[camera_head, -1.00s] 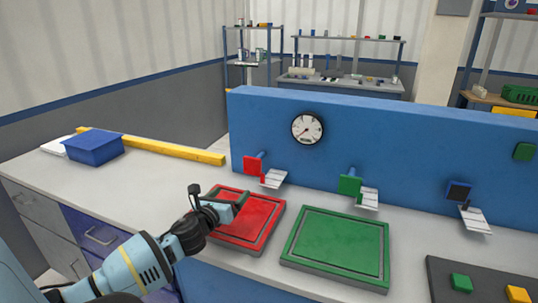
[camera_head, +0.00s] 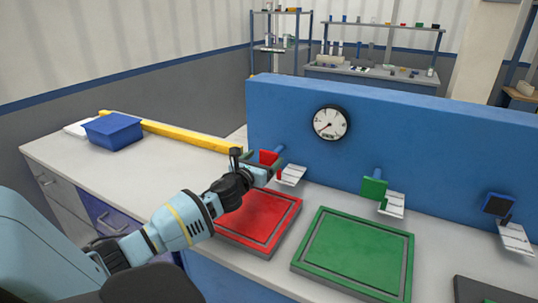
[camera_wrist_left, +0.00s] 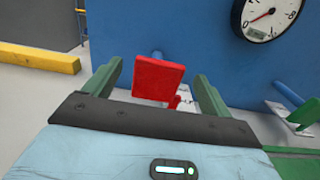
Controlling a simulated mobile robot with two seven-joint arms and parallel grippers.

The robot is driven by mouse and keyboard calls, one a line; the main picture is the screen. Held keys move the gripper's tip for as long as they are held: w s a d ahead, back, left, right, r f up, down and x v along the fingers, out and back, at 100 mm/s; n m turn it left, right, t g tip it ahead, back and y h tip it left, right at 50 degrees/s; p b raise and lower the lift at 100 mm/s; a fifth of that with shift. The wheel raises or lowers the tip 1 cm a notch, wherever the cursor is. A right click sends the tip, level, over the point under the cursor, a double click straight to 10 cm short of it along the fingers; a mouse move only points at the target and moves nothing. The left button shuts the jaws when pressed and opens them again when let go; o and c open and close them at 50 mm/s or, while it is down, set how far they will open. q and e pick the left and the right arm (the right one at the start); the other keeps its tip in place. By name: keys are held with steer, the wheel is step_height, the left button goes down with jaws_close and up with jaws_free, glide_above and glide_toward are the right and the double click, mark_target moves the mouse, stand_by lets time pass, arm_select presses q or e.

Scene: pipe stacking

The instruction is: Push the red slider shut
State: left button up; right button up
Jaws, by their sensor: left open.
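The red slider (camera_head: 269,157) is a red plate on a blue rod that sticks out of the blue wall panel (camera_head: 290,115). In the left wrist view the red slider (camera_wrist_left: 158,78) stands out from the panel, between my two green fingers. My left gripper (camera_head: 263,163) is open around the plate, with a finger to each side; I cannot tell whether either touches it. The gripper body hides part of the slider in the head view. My right gripper is not in view.
A green slider (camera_head: 373,188) and a dark slider (camera_head: 498,204) are farther right on the panel. White slanted plates sit beside the sliders. A red tray (camera_head: 262,222) and a green tray (camera_head: 353,252) lie in front. A blue bin (camera_head: 112,132) and yellow bar (camera_head: 190,137) are left.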

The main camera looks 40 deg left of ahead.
mark_target(268, 154)
arm_select(q)
steer(key=shift+x, duration=2.05)
